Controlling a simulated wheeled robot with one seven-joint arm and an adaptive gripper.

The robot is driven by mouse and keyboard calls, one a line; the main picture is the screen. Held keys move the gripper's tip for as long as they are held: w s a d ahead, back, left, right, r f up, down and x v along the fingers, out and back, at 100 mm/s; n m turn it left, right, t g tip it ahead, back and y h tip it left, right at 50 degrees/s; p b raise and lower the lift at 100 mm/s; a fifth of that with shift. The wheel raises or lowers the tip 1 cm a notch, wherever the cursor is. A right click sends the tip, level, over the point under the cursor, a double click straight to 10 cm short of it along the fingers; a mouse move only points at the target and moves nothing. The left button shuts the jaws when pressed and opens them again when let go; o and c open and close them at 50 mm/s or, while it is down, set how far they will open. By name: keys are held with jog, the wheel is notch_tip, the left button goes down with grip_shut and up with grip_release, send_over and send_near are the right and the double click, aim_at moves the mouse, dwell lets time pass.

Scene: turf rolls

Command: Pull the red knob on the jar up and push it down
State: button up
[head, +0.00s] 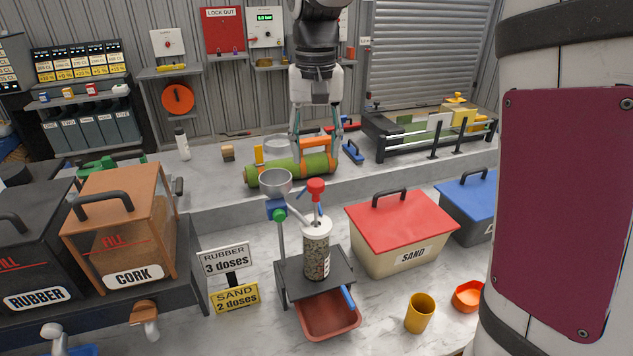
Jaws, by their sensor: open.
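The jar (317,253) is a clear cylinder with a white top, filled with a speckled grain. It stands upright on a small dark stand (292,275). The red knob (316,185) sits on a short rod above the jar's lid. My gripper (317,138) points down behind the jar in the picture, above the green turf roll (292,171) with an orange handle. Its fingers are apart and hold nothing that I can see. It is clear of the red knob. Its exact height over the roll is hard to tell.
A metal funnel (275,182) on a post stands just left of the jar. A reddish tray (328,315) lies below the stand. The sand bin (400,237) is to the right, the cork bin (118,225) to the left. A yellow cup (419,312) stands front right.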

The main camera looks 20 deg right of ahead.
aim_at(316, 182)
notch_tip(316, 182, down, 9)
jog(key=shift+f+p, duration=0.1)
jog(key=shift+p, duration=0.6)
